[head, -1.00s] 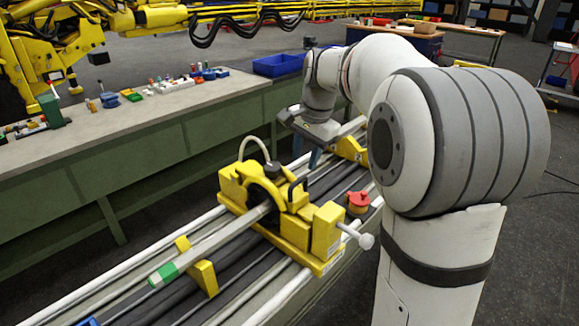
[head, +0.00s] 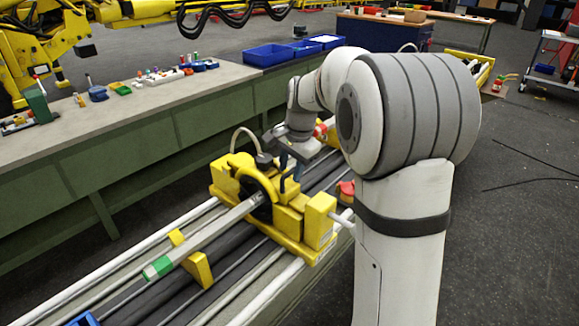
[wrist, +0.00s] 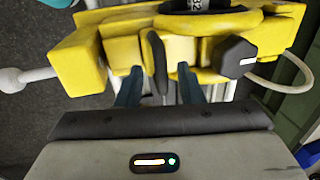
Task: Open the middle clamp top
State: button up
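The yellow clamp (head: 320,225) sits across the long rails in the head view. Its arched yellow top (head: 238,160) lies over a black ring (head: 260,190), with a long grey bar (head: 210,232) running into it. In the wrist view the yellow clamp body (wrist: 75,60) fills the upper part, with a black lever (wrist: 157,60) on its near side. My gripper (wrist: 159,84) is open. Its two blue fingers stand apart, one on each side of the lever in the picture; whether they touch it I cannot tell. In the head view my gripper (head: 290,166) is just behind the clamp.
A white-knobbed rod (wrist: 14,80) sticks out of the clamp's side. A dark hexagonal knob (wrist: 235,57) with a pale hose (wrist: 292,68) is at the right. A red part (head: 345,188) lies beside the rails. A grey-topped bench (head: 130,115) runs along the left.

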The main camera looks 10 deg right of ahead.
grip_shut()
dwell(0.3)
jog(key=shift+r, duration=0.1)
